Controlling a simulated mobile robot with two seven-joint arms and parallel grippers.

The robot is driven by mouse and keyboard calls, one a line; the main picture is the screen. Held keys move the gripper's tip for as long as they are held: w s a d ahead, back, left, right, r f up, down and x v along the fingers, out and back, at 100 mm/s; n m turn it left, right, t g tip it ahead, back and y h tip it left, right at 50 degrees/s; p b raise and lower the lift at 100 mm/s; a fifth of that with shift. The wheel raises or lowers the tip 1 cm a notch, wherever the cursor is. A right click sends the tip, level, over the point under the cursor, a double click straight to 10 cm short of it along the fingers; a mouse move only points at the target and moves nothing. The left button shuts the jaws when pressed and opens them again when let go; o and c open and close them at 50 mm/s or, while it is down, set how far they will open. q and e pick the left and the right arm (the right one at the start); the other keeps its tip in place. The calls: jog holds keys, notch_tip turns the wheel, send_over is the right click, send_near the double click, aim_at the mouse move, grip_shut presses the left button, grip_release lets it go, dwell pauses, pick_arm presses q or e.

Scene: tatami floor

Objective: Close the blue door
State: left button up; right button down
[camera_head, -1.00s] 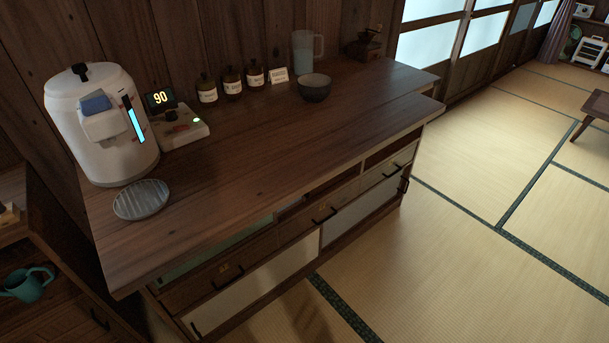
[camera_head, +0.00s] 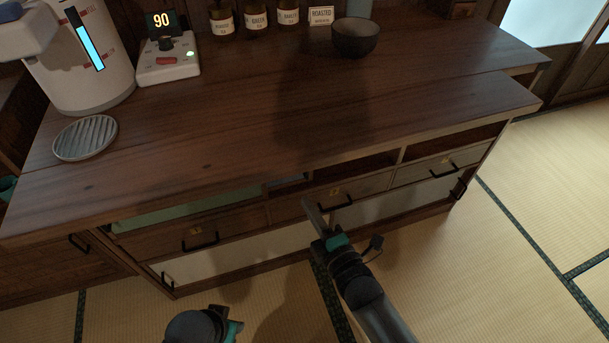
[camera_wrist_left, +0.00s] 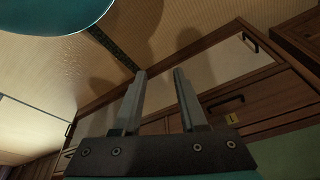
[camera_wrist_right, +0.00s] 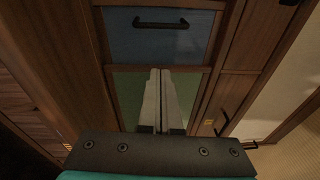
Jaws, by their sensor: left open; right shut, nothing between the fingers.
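In the right wrist view, a blue panel with a black bar handle (camera_wrist_right: 155,48), which looks like the blue door, lies in a wooden frame beyond the fingertips. In the head view only a bluish sliver (camera_head: 287,182) shows under the countertop; I cannot tell if it is the same door. My right gripper (camera_head: 308,203) is shut and empty, in front of the cabinet's middle section. It also shows in the right wrist view (camera_wrist_right: 161,72), over a green panel (camera_wrist_right: 128,95). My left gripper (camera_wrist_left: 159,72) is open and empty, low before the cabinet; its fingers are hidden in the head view.
The wooden countertop (camera_head: 230,125) carries a white hot-water pot (camera_head: 85,65), a scale-like device (camera_head: 167,65), a ribbed drain plate (camera_head: 85,138), a dark bowl (camera_head: 355,37) and several labelled jars. Drawers with black handles line the cabinet front. Tatami floor (camera_head: 530,185) is open to the right.

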jog(key=a+r+b+x, duration=0.15)
jog(key=b+x, duration=0.35)
jog(key=x, duration=0.5)
pick_arm(q)
notch_tip(320, 180, up, 11)
jog(key=w+t, duration=0.2)
jog(key=shift+d+f+h, duration=0.15)
jog(key=shift+d+h, duration=0.15)
jog(key=shift+d, duration=0.1)
pick_arm(e)
jog(key=shift+n, duration=0.4)
jog(key=shift+w+d+r, duration=0.1)
jog(key=shift+w+d, duration=0.05)
jog(key=shift+d, duration=1)
jog(key=shift+w+d+r, duration=0.15)
jog(key=shift+w+d, duration=0.05)
jog(key=shift+d, duration=0.95)
